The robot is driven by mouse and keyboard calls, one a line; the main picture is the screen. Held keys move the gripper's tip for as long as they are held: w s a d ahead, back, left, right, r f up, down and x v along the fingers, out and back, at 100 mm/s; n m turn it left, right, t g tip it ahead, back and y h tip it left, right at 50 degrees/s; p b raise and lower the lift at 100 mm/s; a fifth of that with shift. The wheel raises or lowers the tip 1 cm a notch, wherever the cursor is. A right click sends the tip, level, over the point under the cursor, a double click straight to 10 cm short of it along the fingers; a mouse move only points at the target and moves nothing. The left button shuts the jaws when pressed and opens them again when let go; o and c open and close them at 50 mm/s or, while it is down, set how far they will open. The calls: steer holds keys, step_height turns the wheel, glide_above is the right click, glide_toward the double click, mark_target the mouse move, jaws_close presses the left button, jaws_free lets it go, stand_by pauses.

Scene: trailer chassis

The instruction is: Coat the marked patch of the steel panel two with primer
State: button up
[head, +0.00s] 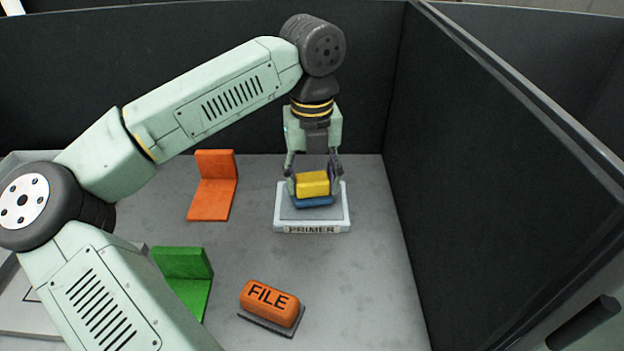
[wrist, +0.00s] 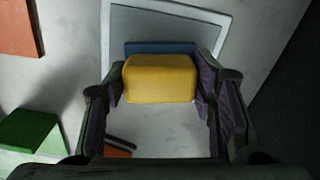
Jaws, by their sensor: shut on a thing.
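My gripper (head: 314,175) is shut on a yellow block (head: 312,184) with a blue layer (head: 314,201) under it, a sponge-like tool. In the head view it is over the primer tray (head: 283,222), a pale shallow tray labelled PRIMER with a grey inside. I cannot tell whether the blue underside touches the tray. In the wrist view the yellow block (wrist: 160,78) sits between the two fingers, with the blue layer (wrist: 135,47) showing at its far edge. A panel at the left edge (head: 18,300), partly hidden by my arm, carries a dark outline; I cannot read its number.
An orange bracket (head: 211,200) and a green bracket (head: 183,265) stand left of the tray. Dark walls rise behind and at right (head: 480,170). Grey floor between tray and file is clear.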

mark_target(312, 176)
steer(key=shift+r+p, duration=1.35)
steer(key=shift+r, duration=1.4)
